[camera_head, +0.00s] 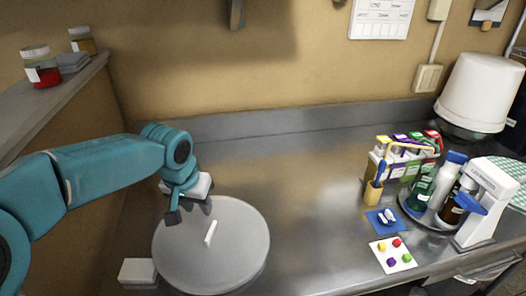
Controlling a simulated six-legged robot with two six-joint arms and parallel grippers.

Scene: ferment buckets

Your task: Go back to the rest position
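My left arm, teal, comes in from the left. Its gripper (176,214) hangs pointing down over the left edge of a round pale grey lid-like disc (235,262). A dark finger shows there; whether the fingers are apart is not clear. Nothing is seen held in it. A short white bar (210,232) lies or stands on the disc, a little right of the gripper and apart from it. A white piece (203,185) shows just behind the gripper, partly hidden by it. My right gripper is not in view.
A white bucket (480,92) stands at the back right. A bottle carrier (400,160), a brush cup (373,192), a round tray of bottles (413,210) and a card with coloured dots (393,254) stand at right. A small white block (137,271) lies front left. The counter's middle (305,205) is clear.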

